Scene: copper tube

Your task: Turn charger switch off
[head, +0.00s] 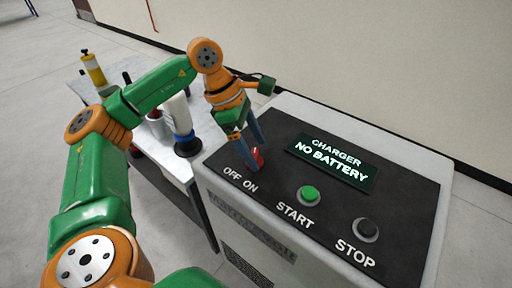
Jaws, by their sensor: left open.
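The charger (405,185) is a pale box with a dark top panel. Its red switch (258,155) sits at the panel's left, above the OFF and ON labels, and looks tilted toward the ON side. My left gripper (254,164) is open and points down at the switch, with its blue-grey fingers close around or beside it. I cannot tell whether they touch it. The fingers hide part of the switch. The charger's display (332,162) reads "CHARGER NO BATTERY". My right gripper is not in view.
A green START button (309,195) and a black STOP button (366,229) lie right of the switch. A wall rises behind.

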